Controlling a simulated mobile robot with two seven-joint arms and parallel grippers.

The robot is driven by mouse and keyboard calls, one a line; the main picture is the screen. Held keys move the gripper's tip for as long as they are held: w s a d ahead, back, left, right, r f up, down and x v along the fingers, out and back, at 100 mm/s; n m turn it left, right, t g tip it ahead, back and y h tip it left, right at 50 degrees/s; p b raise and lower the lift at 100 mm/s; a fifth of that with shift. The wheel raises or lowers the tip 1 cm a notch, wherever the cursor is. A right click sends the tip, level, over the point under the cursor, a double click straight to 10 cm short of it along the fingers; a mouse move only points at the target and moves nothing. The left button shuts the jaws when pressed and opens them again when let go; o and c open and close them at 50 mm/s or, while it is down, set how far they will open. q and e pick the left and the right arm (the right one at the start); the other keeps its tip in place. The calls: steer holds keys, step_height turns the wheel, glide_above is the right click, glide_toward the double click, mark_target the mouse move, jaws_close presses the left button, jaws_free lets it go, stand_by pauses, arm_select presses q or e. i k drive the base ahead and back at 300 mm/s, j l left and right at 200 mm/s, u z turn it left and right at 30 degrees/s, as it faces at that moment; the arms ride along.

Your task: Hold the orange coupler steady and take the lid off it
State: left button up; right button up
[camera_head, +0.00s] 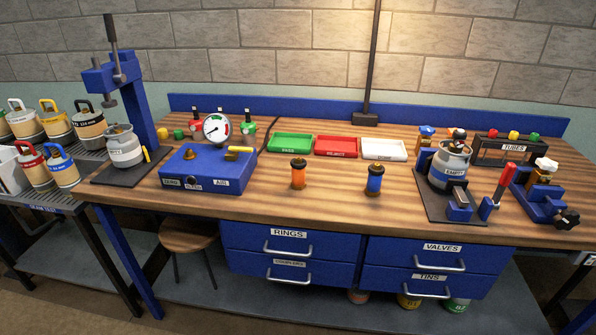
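The orange coupler (298,174) stands upright on the wooden workbench, left of the middle, in front of the green tray. It is a small orange cylinder with a dark top and a dark base. The dark top looks like its lid, and it sits on the coupler. A similar blue coupler (375,180) stands upright to its right, apart from it. Neither of my grippers shows in the head view, and nothing touches the orange coupler.
A blue box with a gauge (208,168) stands left of the coupler. Green (290,152), red (336,155) and white trays (384,158) lie behind. A clamp stand with a grey cylinder (449,168) is at right. The bench between and before the couplers is clear.

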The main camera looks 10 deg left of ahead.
mark_target(298, 184)
steer(key=i+j+z, duration=0.1)
steer(key=j, duration=0.25)
steer(key=i+j+z, duration=0.15)
steer(key=j, duration=0.2)
steer(key=i+j+z, duration=0.1)
steer(key=j, duration=0.25)
steer(key=i+j+z, duration=0.15)
steer(key=j, duration=0.2)
steer(key=i+j+z, duration=0.1)
steer(key=j, duration=0.3)
steer(key=i, duration=0.05)
